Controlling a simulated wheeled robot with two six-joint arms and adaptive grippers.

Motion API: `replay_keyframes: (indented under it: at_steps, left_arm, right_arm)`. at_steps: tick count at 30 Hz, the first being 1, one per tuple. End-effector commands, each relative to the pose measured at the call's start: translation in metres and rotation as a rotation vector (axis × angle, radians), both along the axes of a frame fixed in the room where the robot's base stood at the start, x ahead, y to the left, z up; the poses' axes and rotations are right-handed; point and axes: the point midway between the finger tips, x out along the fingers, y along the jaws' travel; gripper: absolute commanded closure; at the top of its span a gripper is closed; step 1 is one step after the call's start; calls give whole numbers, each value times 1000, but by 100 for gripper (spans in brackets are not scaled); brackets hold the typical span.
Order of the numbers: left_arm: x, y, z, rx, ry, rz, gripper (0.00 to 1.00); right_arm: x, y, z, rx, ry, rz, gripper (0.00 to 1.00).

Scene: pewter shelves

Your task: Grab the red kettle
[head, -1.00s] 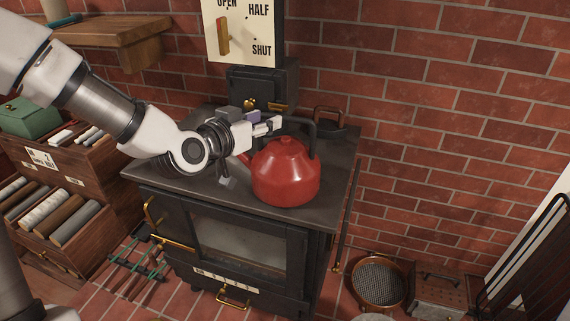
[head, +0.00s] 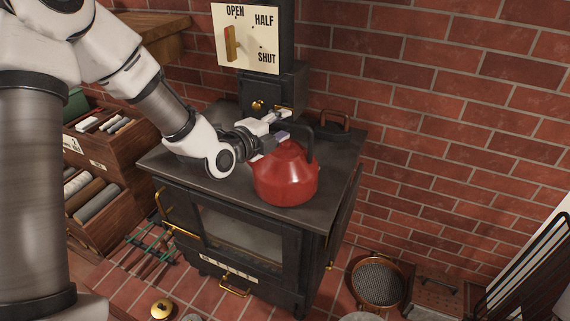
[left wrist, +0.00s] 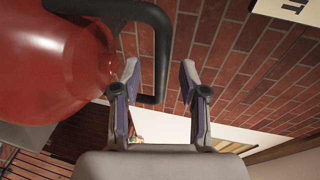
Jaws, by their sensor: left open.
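The red kettle (head: 287,178) stands upright on the black stove top (head: 228,185), its black handle (head: 312,146) arching over it. My left gripper (head: 283,125) is open at the handle's upper part, above and behind the kettle body. In the left wrist view, the red kettle body (left wrist: 50,65) fills the left side. The handle (left wrist: 162,45) runs down between the two spread fingertips of my left gripper (left wrist: 160,76). I cannot tell whether a finger touches it. My right gripper is out of view.
A stove pipe with an OPEN/HALF/SHUT plate (head: 246,40) rises behind the kettle. A brown-handled black pan (head: 333,122) sits at the stove's back right. A brick wall (head: 450,110) stands close behind. A round sieve (head: 378,282) lies at lower right.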

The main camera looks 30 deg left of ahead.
Motion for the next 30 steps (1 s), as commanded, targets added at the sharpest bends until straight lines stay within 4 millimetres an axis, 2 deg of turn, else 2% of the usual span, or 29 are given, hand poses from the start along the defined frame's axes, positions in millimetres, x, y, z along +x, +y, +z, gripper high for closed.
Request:
replay_keyframes:
  at_steps: [1, 3, 9, 10, 13, 14, 30]
  left_arm:
    - [8, -1, 2, 3, 0, 0, 56]
    - [15, -2, 0, 0, -1, 0, 56]
    - [17, -2, -3, -2, -2, 0, 56]
    - [17, -2, -2, -2, -2, 1, 60]
    - [17, -2, -2, -2, -2, 1, 95]
    - [17, -2, -2, -2, -2, 1, 100]
    - [20, -3, 6, -1, -7, 0, 100]
  right_arm:
    - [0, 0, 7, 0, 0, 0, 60]
    - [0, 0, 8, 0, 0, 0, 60]
    - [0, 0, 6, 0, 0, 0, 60]
    - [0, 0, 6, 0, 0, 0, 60]
    - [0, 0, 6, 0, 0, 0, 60]
    - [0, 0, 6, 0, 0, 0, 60]
    - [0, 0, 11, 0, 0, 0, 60]
